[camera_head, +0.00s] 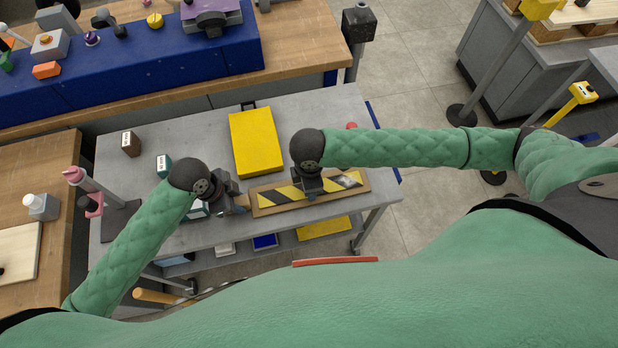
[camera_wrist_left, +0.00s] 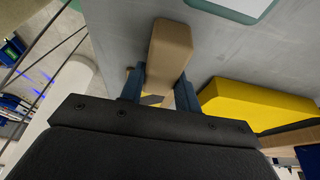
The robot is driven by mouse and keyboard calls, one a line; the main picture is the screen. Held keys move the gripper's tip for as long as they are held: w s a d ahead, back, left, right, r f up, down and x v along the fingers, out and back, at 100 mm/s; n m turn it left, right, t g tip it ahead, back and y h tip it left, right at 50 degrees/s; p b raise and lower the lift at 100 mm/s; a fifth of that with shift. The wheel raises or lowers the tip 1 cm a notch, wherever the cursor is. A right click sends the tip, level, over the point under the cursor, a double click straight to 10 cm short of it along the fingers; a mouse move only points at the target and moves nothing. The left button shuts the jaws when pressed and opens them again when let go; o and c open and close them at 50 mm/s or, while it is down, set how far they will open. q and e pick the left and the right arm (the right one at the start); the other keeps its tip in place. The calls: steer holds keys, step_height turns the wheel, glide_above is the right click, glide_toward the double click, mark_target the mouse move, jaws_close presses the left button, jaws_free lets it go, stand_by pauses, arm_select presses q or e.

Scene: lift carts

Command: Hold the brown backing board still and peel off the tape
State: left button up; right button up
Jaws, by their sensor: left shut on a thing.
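The brown backing board (camera_head: 256,211) lies on the grey cart top, with yellow-and-black striped tape (camera_head: 275,196) along its face. My left gripper (camera_head: 238,205) is at the board's left end. In the left wrist view, the brown board (camera_wrist_left: 171,45) passes between the dark blue fingers of my left gripper (camera_wrist_left: 160,92), which are shut on it. My right gripper (camera_head: 311,194) is above the middle of the tape and hides part of it; its fingertips are too small and covered to read. A pale, shiny patch shows on the tape's right part.
A yellow block (camera_head: 256,140) lies behind the board on the grey cart top (camera_head: 215,118). A pink-and-grey stand (camera_head: 95,190) is at the cart's left edge. The cart's lower shelf holds several items.

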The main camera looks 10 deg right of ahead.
steer(key=shift+f, duration=0.15)
steer(key=shift+c, duration=0.2)
steer(key=c, duration=0.6)
steer(key=shift+r, duration=1)
steer(key=shift+r, duration=3.35)
arm_select(q)
steer(key=o, duration=1.1)
